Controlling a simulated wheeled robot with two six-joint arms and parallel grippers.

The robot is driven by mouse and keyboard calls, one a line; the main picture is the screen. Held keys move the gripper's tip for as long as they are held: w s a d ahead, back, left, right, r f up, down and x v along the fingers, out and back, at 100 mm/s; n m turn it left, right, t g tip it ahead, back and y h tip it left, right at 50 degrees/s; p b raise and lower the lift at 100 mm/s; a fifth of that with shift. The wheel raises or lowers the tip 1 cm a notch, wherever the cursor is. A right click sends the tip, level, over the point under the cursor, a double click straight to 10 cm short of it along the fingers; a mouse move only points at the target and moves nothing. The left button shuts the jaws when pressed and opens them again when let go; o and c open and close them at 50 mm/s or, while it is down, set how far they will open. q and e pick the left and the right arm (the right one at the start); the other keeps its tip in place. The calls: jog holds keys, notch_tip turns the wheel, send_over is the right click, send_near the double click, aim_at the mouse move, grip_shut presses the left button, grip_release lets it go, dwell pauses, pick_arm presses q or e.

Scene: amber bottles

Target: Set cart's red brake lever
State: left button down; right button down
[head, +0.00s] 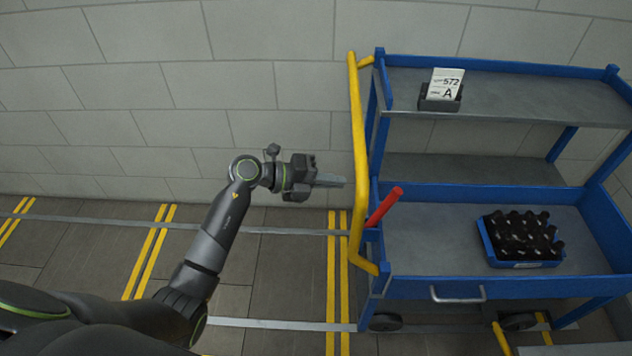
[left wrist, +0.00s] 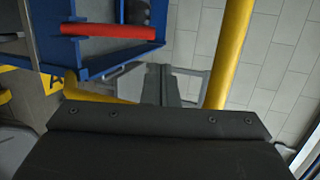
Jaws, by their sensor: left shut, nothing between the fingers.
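The red brake lever (head: 384,207) sticks up at a slant from the left side of the blue cart (head: 450,288), just right of the yellow handle bar (head: 357,150). My left gripper (head: 343,181) is shut and empty, left of the handle bar and a little above and left of the lever. It does not appear to touch the lever. In the left wrist view the red lever (left wrist: 108,31) lies across the blue cart frame (left wrist: 120,62) at upper left. The shut fingers (left wrist: 161,85) point between it and the yellow bar (left wrist: 230,55). My right gripper is not in view.
A blue crate of dark bottles (head: 522,240) stands on the cart's lower shelf. A grey block wall (head: 250,90) is behind. The floor left of the cart is clear, with yellow lines (head: 150,250).

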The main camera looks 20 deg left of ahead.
pick_arm(q)
jog(key=shift+v, duration=1.95)
